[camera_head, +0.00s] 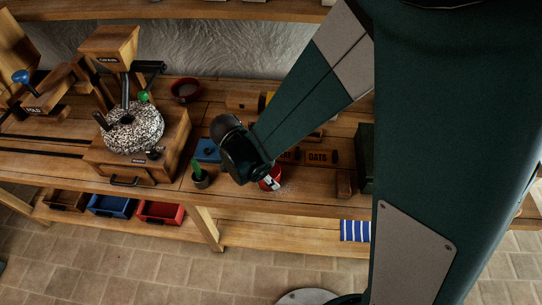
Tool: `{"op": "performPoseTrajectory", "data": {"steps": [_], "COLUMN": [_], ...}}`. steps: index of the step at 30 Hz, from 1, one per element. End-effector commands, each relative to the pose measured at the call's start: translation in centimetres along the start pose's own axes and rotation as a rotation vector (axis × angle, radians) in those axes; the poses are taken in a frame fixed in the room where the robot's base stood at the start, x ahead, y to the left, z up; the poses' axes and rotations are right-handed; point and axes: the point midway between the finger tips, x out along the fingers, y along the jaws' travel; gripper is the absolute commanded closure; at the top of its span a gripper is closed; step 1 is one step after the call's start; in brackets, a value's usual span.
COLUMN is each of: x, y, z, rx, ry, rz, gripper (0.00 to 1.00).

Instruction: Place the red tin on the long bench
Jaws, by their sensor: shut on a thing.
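The red tin (267,183) is at the front edge of the long wooden bench (235,196), partly hidden by my gripper. My gripper (271,182) reaches down over the bench and is shut on the red tin. I cannot tell whether the tin's base touches the bench top. My dark green arm covers the right side of the view and hides part of the bench.
A stone mill (134,128) stands on the left of the bench. Coloured bins (160,212) sit below.

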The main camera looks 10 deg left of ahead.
Motion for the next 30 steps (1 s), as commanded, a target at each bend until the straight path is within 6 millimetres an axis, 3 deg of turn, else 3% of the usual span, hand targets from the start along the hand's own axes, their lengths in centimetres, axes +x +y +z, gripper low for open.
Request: {"op": "performPoseTrajectory", "data": {"steps": [8, 9, 12, 30], "x": [0.33, 0.31, 0.25, -0.5], "y": [0.01, 0.0, 0.0, 0.02], "z": [0.14, 0.13, 0.1, -0.03], "rx": [0.0, 0.0, 0.0, -0.001], "ry": [0.0, 0.0, 0.0, 0.0], "rz": [0.0, 0.0, 0.0, 0.0], "gripper": [0.67, 0.5, 0.38, 0.38]}}
